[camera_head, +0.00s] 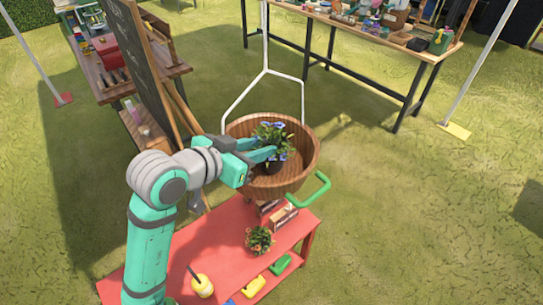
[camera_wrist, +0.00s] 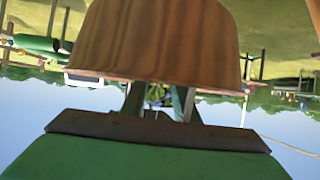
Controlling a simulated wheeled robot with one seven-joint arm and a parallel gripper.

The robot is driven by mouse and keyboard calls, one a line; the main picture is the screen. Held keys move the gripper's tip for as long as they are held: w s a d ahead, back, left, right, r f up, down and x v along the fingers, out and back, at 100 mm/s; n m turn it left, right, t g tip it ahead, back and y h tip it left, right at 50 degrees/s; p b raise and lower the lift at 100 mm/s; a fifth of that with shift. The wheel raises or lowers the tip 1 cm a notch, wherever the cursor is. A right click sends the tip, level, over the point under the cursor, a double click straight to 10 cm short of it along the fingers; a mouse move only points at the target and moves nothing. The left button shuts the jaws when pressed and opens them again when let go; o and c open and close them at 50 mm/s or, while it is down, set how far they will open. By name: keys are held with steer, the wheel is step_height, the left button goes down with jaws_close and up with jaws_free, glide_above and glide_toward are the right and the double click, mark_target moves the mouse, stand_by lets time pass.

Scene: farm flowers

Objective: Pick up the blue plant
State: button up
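The blue plant (camera_head: 272,136) has blue flowers and green leaves in a dark pot. It is inside a round brown wooden basket (camera_head: 305,165), seen in the head view. My gripper (camera_head: 268,151) reaches in over the basket's left rim, its teal fingers apart on either side of the plant. In the wrist view, which is upside down, part of the plant (camera_wrist: 158,94) shows between the fingers of my gripper (camera_wrist: 158,100). The basket wall (camera_wrist: 155,40) hides much of it. I cannot tell whether the fingers press on it.
A red table (camera_head: 225,238) below the basket holds an orange-flowered plant (camera_head: 259,239), a yellow pot (camera_head: 202,286) and small coloured items. A green handle (camera_head: 312,192) is by the basket's right side. Grass lies open at right.

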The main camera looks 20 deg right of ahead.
mark_target(266, 145)
steer(key=shift+x, duration=1.55)
jaws_close()
steer(key=shift+w+r, duration=0.1)
